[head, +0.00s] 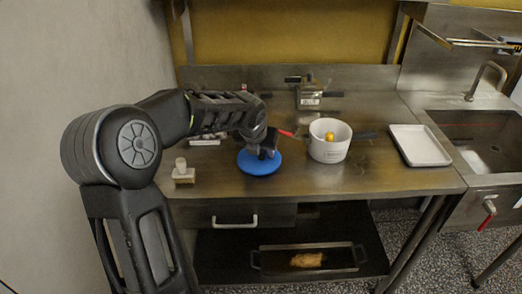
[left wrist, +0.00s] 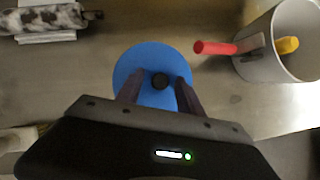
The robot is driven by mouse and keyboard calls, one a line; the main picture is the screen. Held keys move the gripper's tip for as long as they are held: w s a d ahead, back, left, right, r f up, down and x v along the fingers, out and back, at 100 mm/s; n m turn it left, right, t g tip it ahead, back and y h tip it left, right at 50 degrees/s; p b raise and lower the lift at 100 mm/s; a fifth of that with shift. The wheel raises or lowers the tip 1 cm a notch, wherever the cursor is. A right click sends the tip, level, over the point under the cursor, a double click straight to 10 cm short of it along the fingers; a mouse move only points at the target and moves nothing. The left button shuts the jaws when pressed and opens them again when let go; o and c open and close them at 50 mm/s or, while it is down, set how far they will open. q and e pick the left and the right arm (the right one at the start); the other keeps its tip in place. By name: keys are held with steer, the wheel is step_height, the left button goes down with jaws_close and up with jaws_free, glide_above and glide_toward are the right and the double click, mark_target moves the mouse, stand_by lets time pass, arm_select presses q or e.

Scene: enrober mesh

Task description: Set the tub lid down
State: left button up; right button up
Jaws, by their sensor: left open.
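The tub lid is a round blue disc (head: 259,164) on the steel table, left of the white tub. My left gripper (head: 266,152) is right over the lid in the head view. The gripper hides part of the lid in the head view. My right gripper is not in view.
A white tub (head: 328,148) with a yellow item inside and a red-handled tool (left wrist: 215,48) beside it stands to the right. A white tray (head: 420,146) lies farther right. A small block with a knob (head: 183,174) is at left. The front of the table is clear.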

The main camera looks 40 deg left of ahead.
arm_select(q)
steer(key=shift+s+r, duration=0.15)
steer(key=shift+r, duration=0.3)
steer(key=v, duration=1.1)
